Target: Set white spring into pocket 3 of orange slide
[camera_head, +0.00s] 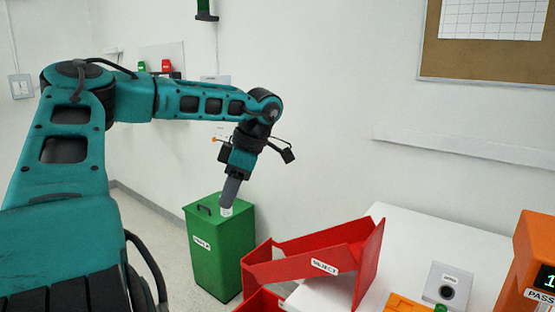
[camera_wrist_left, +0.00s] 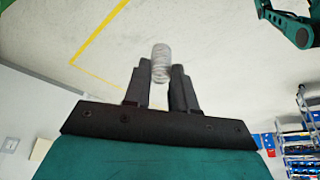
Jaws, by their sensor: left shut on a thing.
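The white spring (camera_wrist_left: 160,62) is a short pale coil between the fingertips of my left gripper (camera_wrist_left: 160,78) in the left wrist view. In the head view my left gripper (camera_head: 228,200) points down, shut on the spring (camera_head: 226,212), which shows in front of the green bin's top. The orange slide (camera_head: 405,304) seems to be the orange piece at the bottom edge on the white table, mostly cut off; its pockets cannot be made out. My right gripper is not in view.
A green lidded bin (camera_head: 215,250) stands on the floor. A red tilted tray labelled REJECT (camera_head: 310,262) sits at the left end of the white table (camera_head: 420,240). A grey button box (camera_head: 447,284) and an orange display unit (camera_head: 530,270) stand to the right.

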